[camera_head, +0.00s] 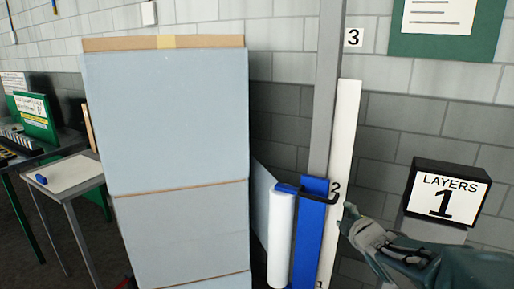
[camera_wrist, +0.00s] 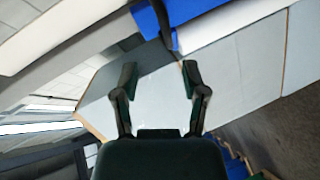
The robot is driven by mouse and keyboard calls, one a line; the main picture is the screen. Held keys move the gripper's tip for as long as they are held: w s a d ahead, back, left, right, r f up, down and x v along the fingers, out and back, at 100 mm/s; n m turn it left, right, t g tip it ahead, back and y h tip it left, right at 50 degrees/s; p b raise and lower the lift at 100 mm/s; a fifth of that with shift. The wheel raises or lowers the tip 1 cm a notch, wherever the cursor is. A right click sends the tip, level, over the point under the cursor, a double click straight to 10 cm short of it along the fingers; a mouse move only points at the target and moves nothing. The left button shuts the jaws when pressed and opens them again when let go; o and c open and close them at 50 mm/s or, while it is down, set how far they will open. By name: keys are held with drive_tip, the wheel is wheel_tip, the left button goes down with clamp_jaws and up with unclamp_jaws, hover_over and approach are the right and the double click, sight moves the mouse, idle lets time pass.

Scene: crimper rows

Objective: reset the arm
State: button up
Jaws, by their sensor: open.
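My gripper (camera_wrist: 158,76) is open in the wrist view, its two dark fingers apart with nothing between them. Behind the gap is a pale grey panel of the stack. In the head view my gripper (camera_head: 362,232) is at the lower right, in front of the wall, to the right of the blue post and the white roll. The fingers are partly hard to make out there. It appears apart from the things around it.
Tall grey-blue wrapped stack (camera_head: 165,125) stands left of centre. A white roll (camera_head: 281,238) hangs on a blue carriage (camera_head: 312,225) on a grey mast (camera_head: 328,90). A LAYERS 1 sign (camera_head: 446,195) stands at right. A small table (camera_head: 68,174) is at left.

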drive_tip(key=s+a+f+m+g, duration=0.1)
drive_tip(key=s+a+m+g, duration=0.1)
drive_tip(key=s+m, duration=0.3)
drive_tip(key=s+a+f+m+g, duration=0.1)
drive_tip(key=s+a+m+g, duration=0.2)
drive_tip(key=s, duration=1)
drive_tip(key=s+a+f+m+g, duration=0.1)
drive_tip(key=s+a+m+g, duration=0.2)
drive_tip(key=s+m, duration=0.3)
drive_tip(key=s+g, duration=0.1)
drive_tip(key=s, duration=0.2)
drive_tip(key=shift+s+a+m+h, duration=0.2)
drive_tip(key=shift+s+m+h, duration=0.2)
